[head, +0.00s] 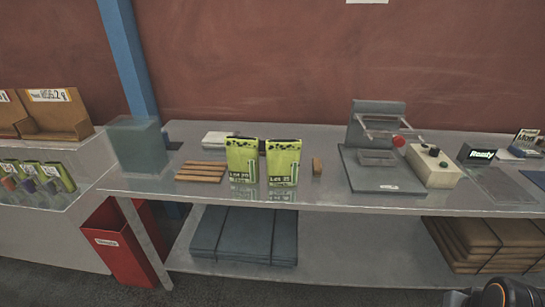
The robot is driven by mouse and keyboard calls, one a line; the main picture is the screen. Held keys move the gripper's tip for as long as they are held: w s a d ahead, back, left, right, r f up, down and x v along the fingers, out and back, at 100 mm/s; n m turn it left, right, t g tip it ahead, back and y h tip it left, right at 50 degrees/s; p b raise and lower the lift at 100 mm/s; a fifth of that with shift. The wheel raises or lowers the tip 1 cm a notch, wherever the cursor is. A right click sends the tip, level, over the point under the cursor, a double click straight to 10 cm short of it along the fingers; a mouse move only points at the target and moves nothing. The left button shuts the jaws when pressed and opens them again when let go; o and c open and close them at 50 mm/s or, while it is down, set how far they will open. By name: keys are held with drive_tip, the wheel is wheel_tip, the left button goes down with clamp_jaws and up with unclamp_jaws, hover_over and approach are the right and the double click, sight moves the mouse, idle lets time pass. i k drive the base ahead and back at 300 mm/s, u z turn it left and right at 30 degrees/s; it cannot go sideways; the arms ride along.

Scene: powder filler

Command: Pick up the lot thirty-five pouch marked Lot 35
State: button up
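Two lime-green pouches with dark tops stand upright side by side near the front middle of the grey bench (330,196). The right pouch (283,160) has dark lettering low on its front that seems to read Lot 35. The left pouch (241,158) has similar lettering, too small to read surely. A narrow gap parts them. My gripper is not in view; only a dark, orange-ringed piece of what looks like my arm shows at the bottom right corner, well away from the pouches.
A grey sealing-type device (376,150) and a beige control box (433,168) stand farther right. A red bin (122,250) is on the floor at left.

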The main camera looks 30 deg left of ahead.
sight(283, 156)
drive_tip(key=u, duration=0.85)
drive_tip(key=i, duration=1.05)
drive_tip(key=u, duration=1)
